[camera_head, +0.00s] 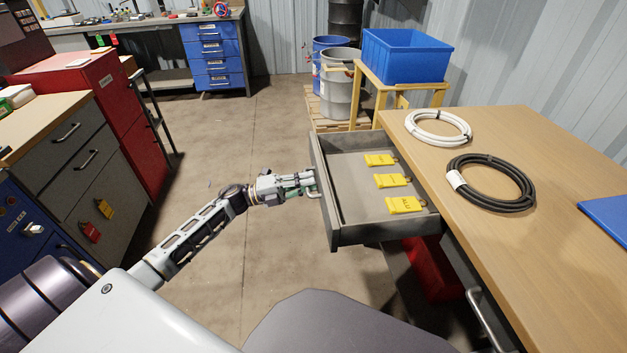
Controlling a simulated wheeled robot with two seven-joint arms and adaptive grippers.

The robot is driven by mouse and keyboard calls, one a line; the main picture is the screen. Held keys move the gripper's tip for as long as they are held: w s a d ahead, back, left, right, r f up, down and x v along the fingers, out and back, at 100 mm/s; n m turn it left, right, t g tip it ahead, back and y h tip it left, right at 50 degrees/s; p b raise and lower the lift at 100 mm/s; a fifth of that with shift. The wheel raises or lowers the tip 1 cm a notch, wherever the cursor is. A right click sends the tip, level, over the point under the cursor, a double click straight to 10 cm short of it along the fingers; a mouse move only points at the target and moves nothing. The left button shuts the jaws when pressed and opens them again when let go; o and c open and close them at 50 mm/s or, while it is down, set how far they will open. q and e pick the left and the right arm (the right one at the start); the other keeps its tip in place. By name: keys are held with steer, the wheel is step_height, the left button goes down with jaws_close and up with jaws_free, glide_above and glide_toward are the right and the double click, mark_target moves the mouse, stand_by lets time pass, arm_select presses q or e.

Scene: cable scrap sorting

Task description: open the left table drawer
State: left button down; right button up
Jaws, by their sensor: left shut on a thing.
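The left table drawer (345,236) is pulled well out from under the wooden tabletop (545,250). It is grey, and three yellow tags (391,181) lie inside it. My left gripper (312,184) is at the drawer's front face, shut on the drawer handle (315,186). The gripper partly hides the handle. My right gripper is not in view.
A white cable coil (438,127) and a black cable coil (490,183) lie on the tabletop. A blue bin (405,55) stands on a wooden stand behind. A grey cabinet (75,165) is at the left. The floor between is clear.

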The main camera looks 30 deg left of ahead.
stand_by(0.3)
arm_select(q)
steer(key=c, duration=1.5)
jaws_free()
steer(key=shift+s+a, duration=0.1)
steer(key=shift+a, duration=0.05)
steer(key=v, duration=1.1)
steer(key=shift+s+a+f, duration=0.15)
steer(key=shift+s+a, duration=0.1)
steer(key=shift+a, duration=0.05)
